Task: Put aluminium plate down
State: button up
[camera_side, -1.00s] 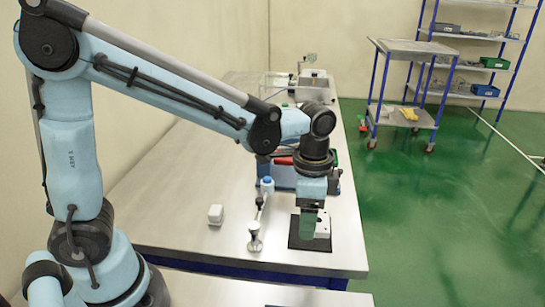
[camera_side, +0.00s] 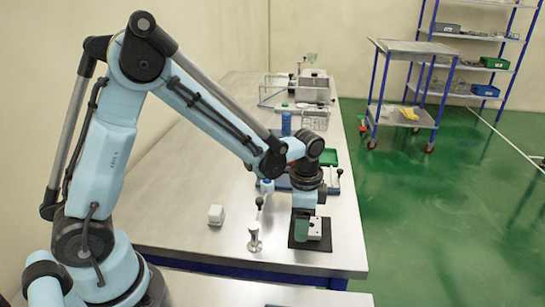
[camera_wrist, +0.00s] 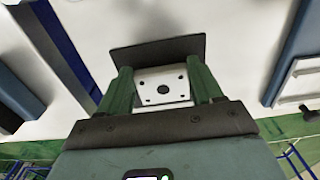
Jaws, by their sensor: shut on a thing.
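The aluminium plate is a pale block with a large central hole and small holes around it; in the wrist view the plate (camera_wrist: 178,82) sits between the two green fingers of my gripper (camera_wrist: 160,78). In the side view my gripper (camera_side: 303,229) points down over the dark square pad (camera_side: 312,246), with the plate (camera_side: 316,229) showing beside the finger. The fingers are shut on the plate. The pad also shows in the wrist view (camera_wrist: 155,50), just beyond the plate. I cannot tell whether the plate touches the pad.
A small white block (camera_side: 215,214) and a metal post on a round foot (camera_side: 254,240) stand left of the pad.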

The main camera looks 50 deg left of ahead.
jog(key=o, duration=1.1)
jog(key=shift+f, duration=0.1)
notch_tip(320, 180, up, 12)
jog(key=shift+s+a+r+n+t, duration=0.2)
jog(key=shift+s+a+n+t, duration=0.5)
jog(key=shift+s+n+t, duration=0.7)
jog(key=shift+s+a+r+n+t, duration=0.25)
jog(key=shift+s+a+n+t, duration=0.6)
jog(key=shift+s+n, duration=0.95)
jog(key=shift+s+a+r+n+t, duration=0.2)
jog(key=shift+s+a+n+t, duration=0.35)
jog(key=shift+s+n+t, duration=1.05)
jog(key=shift+s+m+g, duration=0.15)
jog(key=shift+m+g, duration=0.1)
jog(key=shift+m, duration=0.05)
